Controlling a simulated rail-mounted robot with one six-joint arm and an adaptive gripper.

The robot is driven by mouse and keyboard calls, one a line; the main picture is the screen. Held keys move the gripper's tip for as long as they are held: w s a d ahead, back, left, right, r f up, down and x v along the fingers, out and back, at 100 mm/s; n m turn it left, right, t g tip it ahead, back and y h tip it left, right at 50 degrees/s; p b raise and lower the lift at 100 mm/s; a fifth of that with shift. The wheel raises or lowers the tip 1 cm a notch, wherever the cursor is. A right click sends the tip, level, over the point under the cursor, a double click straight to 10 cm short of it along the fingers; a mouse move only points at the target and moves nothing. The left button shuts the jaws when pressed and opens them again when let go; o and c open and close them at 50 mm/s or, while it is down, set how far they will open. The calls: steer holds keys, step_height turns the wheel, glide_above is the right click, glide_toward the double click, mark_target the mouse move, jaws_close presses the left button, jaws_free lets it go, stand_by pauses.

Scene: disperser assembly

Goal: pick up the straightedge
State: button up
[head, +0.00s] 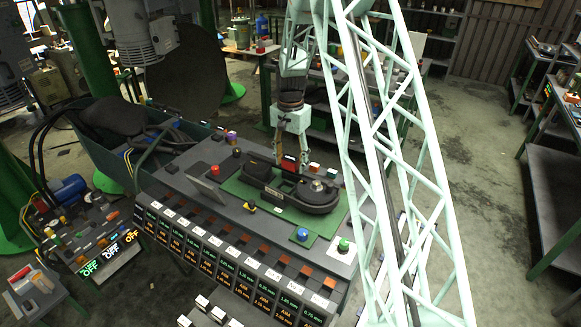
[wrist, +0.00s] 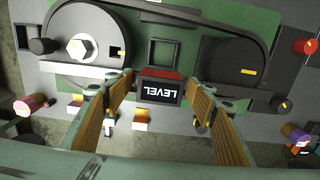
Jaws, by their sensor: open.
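My gripper (wrist: 160,90) is open and points down over the green-topped bench. It also shows in the head view (head: 290,165), over the far side of a dark two-pulley assembly. In the wrist view a black block marked LEVEL (wrist: 160,90), with a red top edge, sits between the fingertips, apart from both. A thin pale bar (wrist: 72,70) runs along the edge of the left pulley and passes behind the left finger; it looks like the straightedge, but I cannot be sure. Its right end is partly hidden by that finger. Nothing is held.
The large pulley with a hex nut (wrist: 81,47) and a dark rounded part (wrist: 232,62) flank the gripper. A red button (head: 215,170), a blue button (head: 302,234) and a green button (head: 343,245) stand on the bench. A pale lattice column (head: 440,215) blocks the head view at right.

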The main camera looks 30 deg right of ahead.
mark_target(290, 158)
stand_by(0.3)
steer(key=c, duration=1.3)
steer(key=shift+r, duration=0.1)
steer(key=shift+c, duration=0.2)
steer(key=shift+r+b, duration=0.3)
steer(key=shift+r, duration=4.65)
